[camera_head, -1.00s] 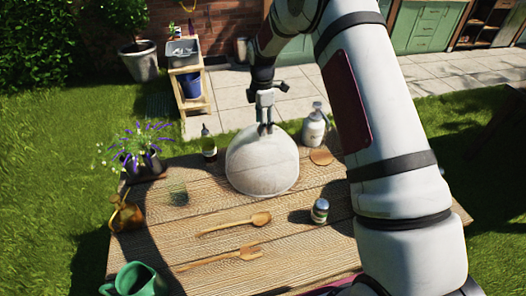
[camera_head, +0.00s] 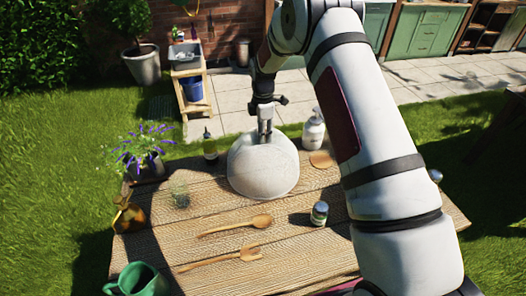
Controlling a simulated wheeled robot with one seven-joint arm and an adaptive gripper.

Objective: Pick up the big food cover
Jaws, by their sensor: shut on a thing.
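The big food cover (camera_head: 262,168) is a pale, whitish dome near the far middle of the wooden table. My gripper (camera_head: 265,137) points down at the top of the dome and is shut on it there. The exact grip at the top is small and partly hidden by the fingers. The cover looks upright, and I cannot tell whether its rim is clear of the table.
On the table (camera_head: 210,265), a dark bottle (camera_head: 210,147) and a white pump bottle (camera_head: 313,131) flank the cover. A glass (camera_head: 180,193), jar (camera_head: 319,213), wooden spoon (camera_head: 237,225), wooden fork (camera_head: 222,259), flower pot (camera_head: 147,166) and green watering can (camera_head: 139,280) stand or lie around.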

